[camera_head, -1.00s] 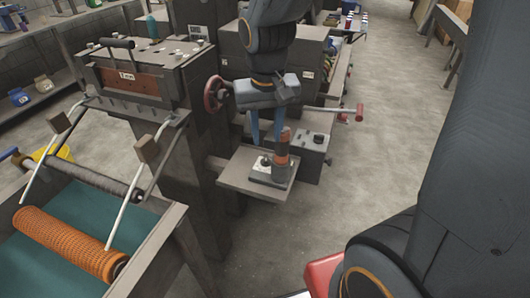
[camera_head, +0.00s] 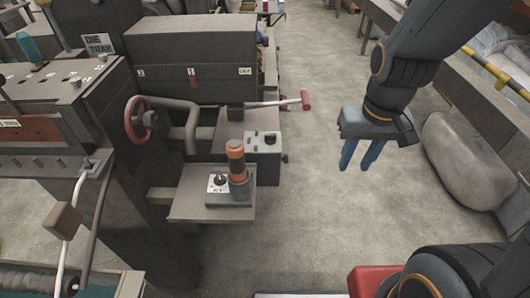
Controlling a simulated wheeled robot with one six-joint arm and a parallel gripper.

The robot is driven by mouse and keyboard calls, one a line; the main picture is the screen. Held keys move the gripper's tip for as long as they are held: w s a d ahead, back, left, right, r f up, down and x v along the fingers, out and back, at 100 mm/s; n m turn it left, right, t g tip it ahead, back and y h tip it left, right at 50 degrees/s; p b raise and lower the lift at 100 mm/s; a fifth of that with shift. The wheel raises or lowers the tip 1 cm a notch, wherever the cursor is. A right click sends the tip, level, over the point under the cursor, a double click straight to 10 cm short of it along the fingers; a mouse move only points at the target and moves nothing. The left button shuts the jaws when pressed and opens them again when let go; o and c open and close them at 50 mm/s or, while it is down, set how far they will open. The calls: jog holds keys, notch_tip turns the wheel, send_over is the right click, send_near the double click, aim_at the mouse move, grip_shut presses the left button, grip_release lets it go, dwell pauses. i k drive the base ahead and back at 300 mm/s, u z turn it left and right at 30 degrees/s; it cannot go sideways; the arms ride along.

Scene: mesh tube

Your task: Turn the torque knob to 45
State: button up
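A small black knob (camera_head: 219,179) sits on a white marked plate on the grey shelf (camera_head: 186,205) that juts from the machine. The plate's markings are too small to read, and I cannot tell the knob's setting. An upright orange and dark cylinder (camera_head: 237,163) stands just right of it on the same base. Another dark knob (camera_head: 270,138) is on the grey box (camera_head: 262,165) behind the shelf. I cannot tell for certain which is the torque knob. My gripper (camera_head: 358,168) hangs to the right of the shelf over open floor. Its blue fingers point down, apart, with nothing between them.
A red handwheel (camera_head: 138,119) and a lever with a red grip (camera_head: 306,100) stick out near the shelf. A large grey rounded bundle (camera_head: 468,160) lies right of my gripper. Bare concrete floor (camera_head: 310,215) lies between.

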aim_at(220, 180)
jog(key=z, duration=0.65)
jog(key=i, duration=3)
jog(key=u, duration=4.2)
jog(key=i, duration=0.5)
jog(key=u, duration=0.15)
